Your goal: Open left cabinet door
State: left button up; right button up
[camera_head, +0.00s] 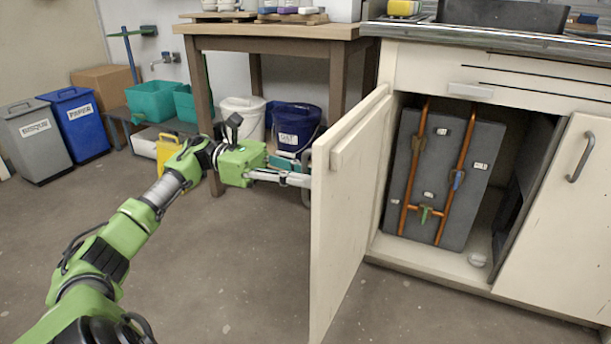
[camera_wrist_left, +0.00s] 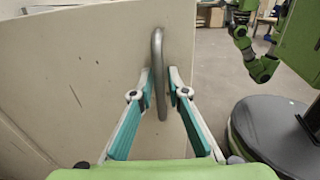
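The left cabinet door (camera_head: 345,205) is a cream panel standing wide open, swung out toward the viewer. Its grey bar handle (camera_wrist_left: 158,45) is on the door's outer face, mostly hidden from the head view. My left gripper (camera_head: 302,181) reaches the outer face from the left, at the handle. In the left wrist view, the gripper's teal-padded fingers (camera_wrist_left: 161,80) stand on either side of the upright handle. Narrow gaps show beside the bar, so the fingers look open around it. My right gripper is not in view.
The open cabinet holds a dark grey panel with copper pipes (camera_head: 435,175). The right cabinet door (camera_head: 560,225) is shut. A wooden table (camera_head: 270,45) with buckets (camera_head: 295,125) beneath it stands behind the door. The floor at left front is clear.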

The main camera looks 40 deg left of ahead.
pick_arm(q)
jog(key=v, duration=1.2)
dwell(0.5)
